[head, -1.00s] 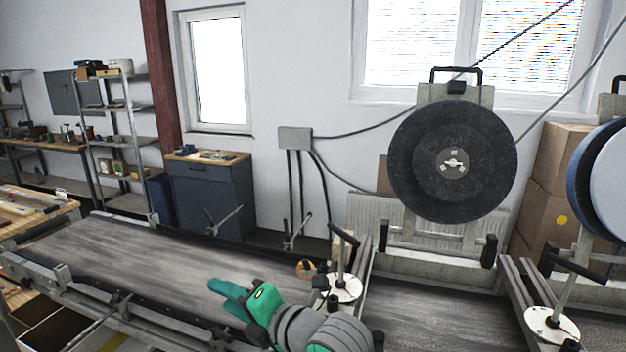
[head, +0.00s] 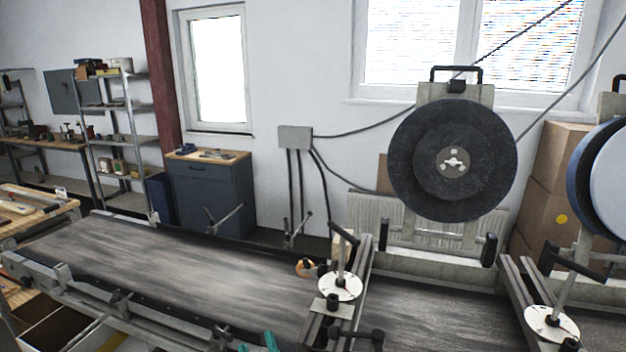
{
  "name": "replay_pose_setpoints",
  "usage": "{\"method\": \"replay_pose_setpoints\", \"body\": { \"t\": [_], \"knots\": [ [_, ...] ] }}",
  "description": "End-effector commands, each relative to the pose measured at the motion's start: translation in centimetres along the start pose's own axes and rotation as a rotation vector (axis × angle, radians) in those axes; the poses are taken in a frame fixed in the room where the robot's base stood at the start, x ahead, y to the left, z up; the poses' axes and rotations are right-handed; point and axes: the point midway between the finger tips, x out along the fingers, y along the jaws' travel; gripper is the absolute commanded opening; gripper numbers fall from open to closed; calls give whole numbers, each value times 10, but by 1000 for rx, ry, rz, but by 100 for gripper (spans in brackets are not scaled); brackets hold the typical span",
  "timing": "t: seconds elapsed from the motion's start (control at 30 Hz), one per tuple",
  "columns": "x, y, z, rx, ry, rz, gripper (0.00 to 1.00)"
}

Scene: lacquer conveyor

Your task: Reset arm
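My gripper (head: 257,344) shows only as two green fingertips at the bottom edge of the head view. The tips stand a little apart, with nothing seen between them. The rest of my gripper and arm is below the picture. The fingertips are in front of the near edge of the conveyor belt (head: 170,265), which lies empty across the lower left.
A round white plate with a post and black handle (head: 340,287) stands on the rail right of my gripper. A similar plate (head: 551,324) is farther right. A large black disc machine (head: 410,165) stands behind the belt. Cardboard boxes (head: 560,165) are at the right.

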Motion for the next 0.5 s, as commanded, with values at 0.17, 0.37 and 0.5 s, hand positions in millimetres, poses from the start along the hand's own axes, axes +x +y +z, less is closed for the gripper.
{"method": "replay_pose_setpoints", "body": {
  "t": [0.17, 0.37, 0.5],
  "knots": [
    [-46, -20, 41, 161, -101, 81, 40],
    [-106, -38, 79, 293, -206, 165, 40],
    [-154, -51, 98, 362, -274, 215, 40]
  ]
}}
